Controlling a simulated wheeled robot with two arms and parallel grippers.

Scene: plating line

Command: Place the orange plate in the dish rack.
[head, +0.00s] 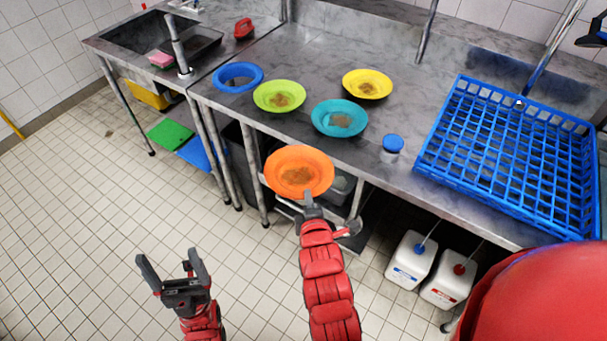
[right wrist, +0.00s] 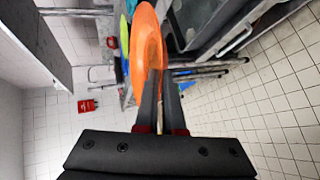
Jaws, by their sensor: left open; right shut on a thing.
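The orange plate (head: 317,165) has a brown stain in its middle. My right gripper (head: 309,200) is shut on its near rim and holds it in the air in front of the counter edge. In the right wrist view the plate (right wrist: 146,40) shows nearly edge-on between the fingers of my right gripper (right wrist: 160,85). The dish rack (head: 520,197) is a blue, empty-looking grid crate on the right part of the counter. My left gripper (head: 172,268) is open and empty, low over the tiled floor and away from the counter.
Two white canisters (head: 411,260) stand below.

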